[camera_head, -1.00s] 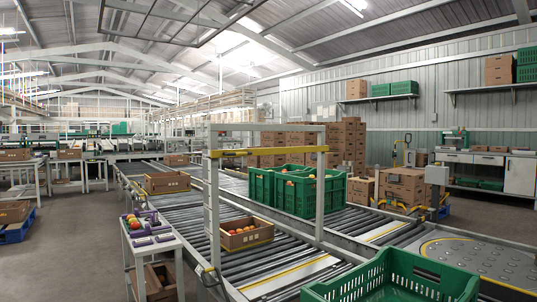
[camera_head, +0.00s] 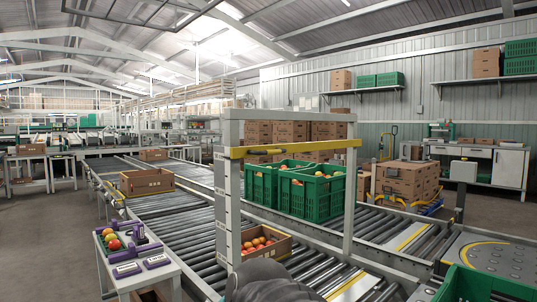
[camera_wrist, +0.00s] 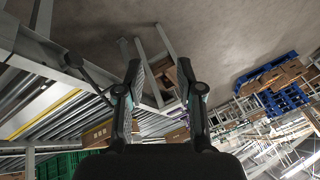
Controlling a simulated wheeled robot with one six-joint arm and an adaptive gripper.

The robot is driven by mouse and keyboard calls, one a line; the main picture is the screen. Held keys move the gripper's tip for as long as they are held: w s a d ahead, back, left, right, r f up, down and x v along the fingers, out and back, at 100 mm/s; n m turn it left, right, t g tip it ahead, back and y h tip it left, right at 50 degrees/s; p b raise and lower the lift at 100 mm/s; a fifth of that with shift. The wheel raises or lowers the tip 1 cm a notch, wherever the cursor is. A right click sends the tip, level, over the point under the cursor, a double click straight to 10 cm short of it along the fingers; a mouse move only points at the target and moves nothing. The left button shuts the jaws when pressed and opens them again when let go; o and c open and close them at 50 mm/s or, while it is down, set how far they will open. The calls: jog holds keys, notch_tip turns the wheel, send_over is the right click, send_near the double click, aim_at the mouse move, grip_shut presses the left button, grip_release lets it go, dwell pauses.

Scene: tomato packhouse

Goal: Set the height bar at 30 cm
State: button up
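The yellow height bar (camera_head: 295,148) spans a grey gantry frame over the roller conveyor, a little below the frame's top beam (camera_head: 290,115). The bar lies roughly level between the two posts. The left post (camera_head: 228,205) carries a pale strip with marks; I cannot read its numbers. My gripper (camera_wrist: 165,72) is open and empty in the wrist view, its two dark fingers well apart. In the head view only a dark rounded part of my arm shows, low in front of the left post. The gripper's fingers are not visible there.
An open carton of tomatoes (camera_head: 262,243) sits on the rollers by the gantry. Green crates (camera_head: 325,195) stand behind it. A small side table (camera_head: 135,265) with tomatoes and purple-edged items stands at left. Another green crate (camera_head: 480,287) is at front right.

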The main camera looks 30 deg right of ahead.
jog(key=w+d+r+m+t+y, duration=0.2)
jog(key=w+d+r+m+y, duration=0.3)
jog(key=w+r, duration=0.5)
jog(key=m+t+y+b, duration=0.2)
jog(key=t+y, duration=0.1)
jog(key=t, duration=0.7)
send_near(275, 153)
jog(key=x, duration=1)
jog(key=shift+w+a+r+p, duration=0.1)
jog(key=shift+w+a+p, duration=0.05)
jog(key=shift+w+p, duration=0.2)
grip_shut()
